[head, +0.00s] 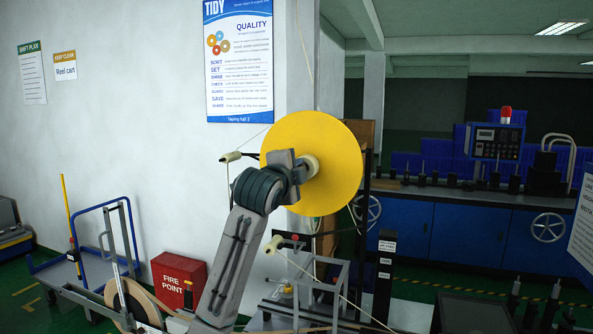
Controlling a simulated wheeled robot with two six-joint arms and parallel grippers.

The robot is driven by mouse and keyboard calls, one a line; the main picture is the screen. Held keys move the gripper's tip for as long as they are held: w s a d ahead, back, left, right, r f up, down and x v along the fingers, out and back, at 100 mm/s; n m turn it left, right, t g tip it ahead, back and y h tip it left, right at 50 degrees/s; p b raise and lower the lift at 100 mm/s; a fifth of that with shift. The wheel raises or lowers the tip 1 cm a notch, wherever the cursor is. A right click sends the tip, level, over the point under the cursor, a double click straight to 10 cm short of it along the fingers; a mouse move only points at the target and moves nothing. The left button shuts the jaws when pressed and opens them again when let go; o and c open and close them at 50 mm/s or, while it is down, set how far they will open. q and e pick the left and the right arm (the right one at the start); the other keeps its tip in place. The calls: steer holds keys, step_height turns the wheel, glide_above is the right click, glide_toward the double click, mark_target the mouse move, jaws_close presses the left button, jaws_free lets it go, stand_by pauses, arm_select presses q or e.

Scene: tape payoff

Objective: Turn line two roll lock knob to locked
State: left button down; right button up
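A large yellow roll (335,140) stands upright on the payoff stand in the middle of the head view. A pale cream hub or knob (312,167) sticks out at its centre. I cannot tell if this is the lock knob, and no lock marking is readable. My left gripper (300,168) is at the hub, in front of the roll's face. My wrist hides part of the hub and the roll's lower left. The fingertips do not show clearly, so I cannot tell whether they are open, shut or touching the hub. My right gripper is not in view.
A tape strand runs over a cream guide roller (231,157) left of the roll. Another roller (273,244) and a metal frame (318,285) are below. A red fire box (178,280) and a blue cart (92,255) stand left. A blue machine (465,232) is behind at right.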

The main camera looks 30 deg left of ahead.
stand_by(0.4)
arm_select(q)
steer(key=c, duration=1.3)
jaws_free()
steer(key=b+v, duration=0.5)
steer(key=v, duration=0.5)
steer(key=shift+s+d, duration=0.2)
steer(key=shift+s, duration=0.2)
